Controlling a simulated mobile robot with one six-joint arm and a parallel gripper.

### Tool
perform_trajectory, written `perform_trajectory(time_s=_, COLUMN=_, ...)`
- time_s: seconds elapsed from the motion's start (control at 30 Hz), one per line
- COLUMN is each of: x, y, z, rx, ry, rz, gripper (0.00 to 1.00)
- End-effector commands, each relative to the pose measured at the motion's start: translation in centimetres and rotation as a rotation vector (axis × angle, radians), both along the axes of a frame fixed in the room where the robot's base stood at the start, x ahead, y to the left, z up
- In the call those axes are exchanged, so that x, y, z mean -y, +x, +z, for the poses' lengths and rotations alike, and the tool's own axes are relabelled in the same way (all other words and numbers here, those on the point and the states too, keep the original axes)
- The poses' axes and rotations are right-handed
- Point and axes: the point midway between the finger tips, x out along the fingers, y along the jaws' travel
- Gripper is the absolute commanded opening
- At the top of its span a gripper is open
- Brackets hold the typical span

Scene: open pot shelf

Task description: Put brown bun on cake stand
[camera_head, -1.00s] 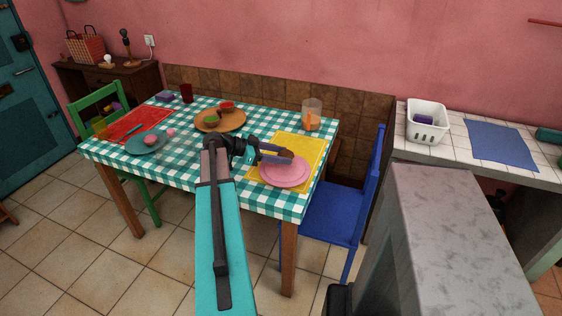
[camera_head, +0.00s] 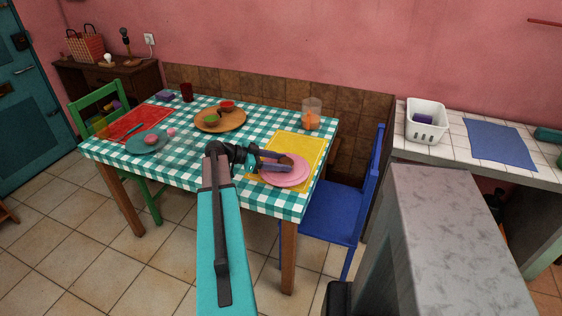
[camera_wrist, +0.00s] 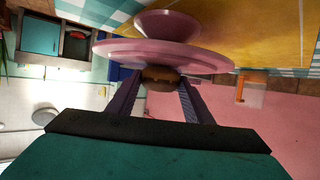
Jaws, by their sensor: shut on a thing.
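The pink cake stand (camera_head: 287,179) stands on the yellow placemat at the right end of the table. In the wrist view, which is upside down, its plate (camera_wrist: 115,51) and foot (camera_wrist: 172,24) show. My gripper (camera_head: 284,162) is shut on the brown bun (camera_head: 287,160) just at the top of the stand. In the wrist view the bun (camera_wrist: 161,76) sits between the two fingertips (camera_wrist: 160,82), against the plate's edge in the picture. I cannot tell whether the bun touches the plate.
The yellow placemat (camera_head: 308,146) lies on the checkered table (camera_head: 180,181). A glass with an orange drink (camera_head: 312,116) stands behind it. A wooden tray (camera_head: 231,126) and a teal plate (camera_head: 139,148) are to the left. A blue chair (camera_head: 337,211) stands at the right.

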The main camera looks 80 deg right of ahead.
Motion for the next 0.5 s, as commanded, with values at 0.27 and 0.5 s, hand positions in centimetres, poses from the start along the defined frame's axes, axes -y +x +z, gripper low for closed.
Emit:
perform_trajectory(time_s=0.27, x=-0.01, y=-0.01, z=-0.22, rx=0.0, ry=0.0, rz=0.0, gripper=0.61)
perform_trajectory(time_s=0.5, x=-0.01, y=-0.03, z=-0.21, rx=0.0, ry=0.0, rz=-0.001, gripper=0.65)
